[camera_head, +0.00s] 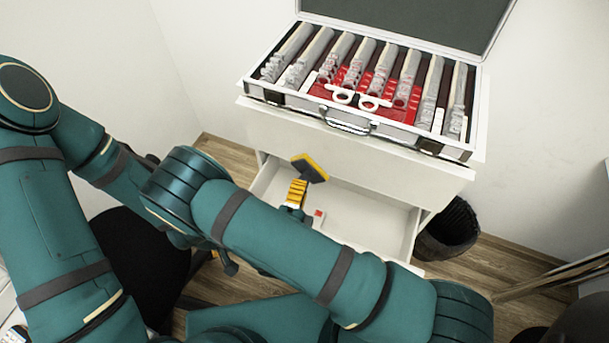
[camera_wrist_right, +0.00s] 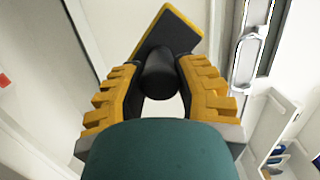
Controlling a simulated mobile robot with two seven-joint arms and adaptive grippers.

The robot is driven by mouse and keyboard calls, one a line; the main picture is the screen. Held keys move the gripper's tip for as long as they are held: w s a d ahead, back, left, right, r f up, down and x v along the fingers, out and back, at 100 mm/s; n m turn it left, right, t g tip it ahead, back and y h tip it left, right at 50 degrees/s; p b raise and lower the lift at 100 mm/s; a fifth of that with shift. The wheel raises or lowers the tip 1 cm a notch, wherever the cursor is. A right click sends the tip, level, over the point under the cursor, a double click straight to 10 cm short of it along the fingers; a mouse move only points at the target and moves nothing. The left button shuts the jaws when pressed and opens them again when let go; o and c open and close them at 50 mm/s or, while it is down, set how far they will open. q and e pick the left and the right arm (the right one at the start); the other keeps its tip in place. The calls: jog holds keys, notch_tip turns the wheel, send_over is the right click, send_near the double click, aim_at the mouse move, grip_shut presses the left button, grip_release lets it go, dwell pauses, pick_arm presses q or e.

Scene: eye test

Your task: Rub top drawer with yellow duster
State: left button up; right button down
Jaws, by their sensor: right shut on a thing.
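The yellow duster (camera_head: 311,168) has a yellow body, a dark grey pad and a black handle. My right gripper (camera_head: 298,192) is shut on its handle, with the duster head beyond the fingers. In the right wrist view the black handle sits between the yellow fingers, and the duster head (camera_wrist_right: 172,35) is tilted above. The duster is in front of a white cabinet, near its smooth upper front (camera_head: 350,147); I cannot tell whether they touch. Below this front a drawer (camera_head: 387,208) stands open. A small yellow and dark part under my arm may be my left gripper, mostly hidden.
An open lens case (camera_head: 347,121) with rows of lenses and a red tray sits on the cabinet. A small red and white item (camera_head: 318,217) lies in the open drawer. A black bin (camera_head: 447,232) stands at right. Walls close in the corner behind.

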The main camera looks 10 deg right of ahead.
aim_at(321, 177)
jog(key=shift+d+x, duration=0.2)
jog(key=shift+x, duration=1.2)
jog(key=shift+d+x, duration=0.2)
jog(key=shift+x, duration=1.2)
jog(key=shift+s, duration=0.1)
jog(key=shift+x, duration=1)
jog(key=shift+s+d, duration=0.1)
jog(key=shift+d, duration=0.05)
jog(key=shift+s+d+p, duration=0.2)
jog(key=shift+s+d, duration=0.35)
jog(key=shift+d, duration=0.2)
jog(key=shift+s+d+p, duration=0.15)
jog(key=shift+s+d, duration=0.35)
jog(key=shift+d, duration=0.2)
jog(key=shift+w, duration=0.15)
jog(key=shift+w+a, duration=1.15)
jog(key=shift+a, duration=0.25)
